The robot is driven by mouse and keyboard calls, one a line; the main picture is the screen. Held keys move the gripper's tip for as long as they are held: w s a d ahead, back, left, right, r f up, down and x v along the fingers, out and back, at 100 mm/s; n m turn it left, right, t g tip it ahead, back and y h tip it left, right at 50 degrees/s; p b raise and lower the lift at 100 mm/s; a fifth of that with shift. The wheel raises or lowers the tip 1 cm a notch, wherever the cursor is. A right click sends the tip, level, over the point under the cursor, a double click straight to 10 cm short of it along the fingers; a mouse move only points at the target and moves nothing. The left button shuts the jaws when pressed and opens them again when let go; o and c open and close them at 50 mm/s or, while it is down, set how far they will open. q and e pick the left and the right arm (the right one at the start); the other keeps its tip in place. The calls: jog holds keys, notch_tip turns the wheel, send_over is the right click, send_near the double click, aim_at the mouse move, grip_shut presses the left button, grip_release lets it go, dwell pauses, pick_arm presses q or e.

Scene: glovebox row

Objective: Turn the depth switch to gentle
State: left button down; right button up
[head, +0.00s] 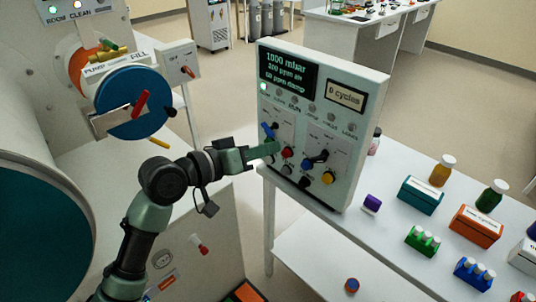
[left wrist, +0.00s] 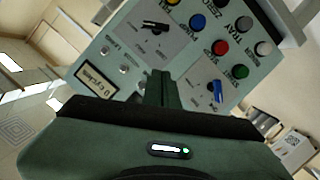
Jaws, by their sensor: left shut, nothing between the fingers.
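The white control panel (head: 345,112) stands on the table and carries two rotary switches. One has a blue lever (head: 268,130) on the left plate; the other has a black lever (head: 316,160) on the right plate. Their labels are too small to read, so I cannot tell which is the depth switch or its setting. My left gripper (head: 272,147) is shut and empty, in front of the panel just below the blue lever. In the left wrist view, its fingers (left wrist: 160,88) point at the panel between the blue lever (left wrist: 217,91) and the black lever (left wrist: 155,26).
Coloured push buttons, including a red one (head: 287,152) and a yellow one (head: 328,177), sit close under the levers. Boxes, such as a teal one (head: 420,196), and bottles stand right of the panel. A blue round port (head: 138,102) is at left.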

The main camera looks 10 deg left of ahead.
aim_at(310, 162)
pick_arm(q)
jog(key=w+d+f+p, duration=0.3)
jog(key=w+d+f, duration=0.1)
jog(key=d, duration=0.3)
jog(key=shift+w+d+f, duration=0.2)
jog(key=shift+d+f, duration=0.05)
jog(key=shift+f, duration=0.25)
jog(key=shift+s+d+f+n+h, duration=0.15)
jog(key=shift+f+n+h, duration=0.15)
jog(key=shift+f+n, duration=0.3)
jog(key=shift+f+n+h+b, duration=0.3)
jog(key=shift+n+h+b, duration=0.15)
jog(key=shift+n, duration=0.75)
jog(key=shift+f+n+h+b, duration=0.35)
jog(key=shift+n+b, duration=0.15)
jog(key=shift+n, duration=0.7)
jog(key=shift+d+r, duration=0.1)
